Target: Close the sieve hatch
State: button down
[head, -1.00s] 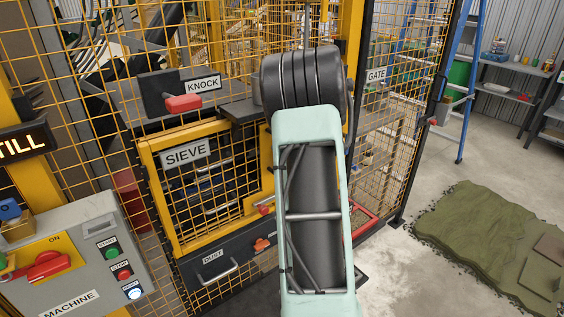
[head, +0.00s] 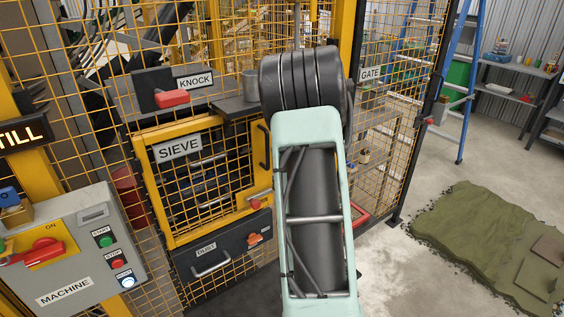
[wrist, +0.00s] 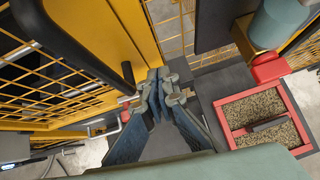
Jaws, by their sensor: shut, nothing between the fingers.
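The sieve hatch (head: 238,126) is a yellow-framed mesh door with a SIEVE label (head: 179,148), left of my arm in the head view. Its dark handle (head: 263,147) shows at its right side. In the wrist view the hatch's yellow frame (wrist: 88,37) and mesh fill the upper left, with the dark handle (wrist: 128,73) at the frame's edge. My gripper (wrist: 160,85) is shut and empty just right of the handle; I cannot tell whether they touch. In the head view my arm hides the gripper. The hatch looks near its opening, but any remaining gap is unclear.
Below the hatch is a DUST drawer (head: 208,259). A red KNOCK lever (head: 172,98) sits above. A red-rimmed tray of grains (wrist: 228,112) lies right of my gripper. A mesh gate (head: 378,125) stands behind my arm. Open floor (head: 425,180) lies at right.

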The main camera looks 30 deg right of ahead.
jog(key=v, duration=1)
jog(key=shift+s+d, duration=0.3)
jog(key=shift+d, duration=0.05)
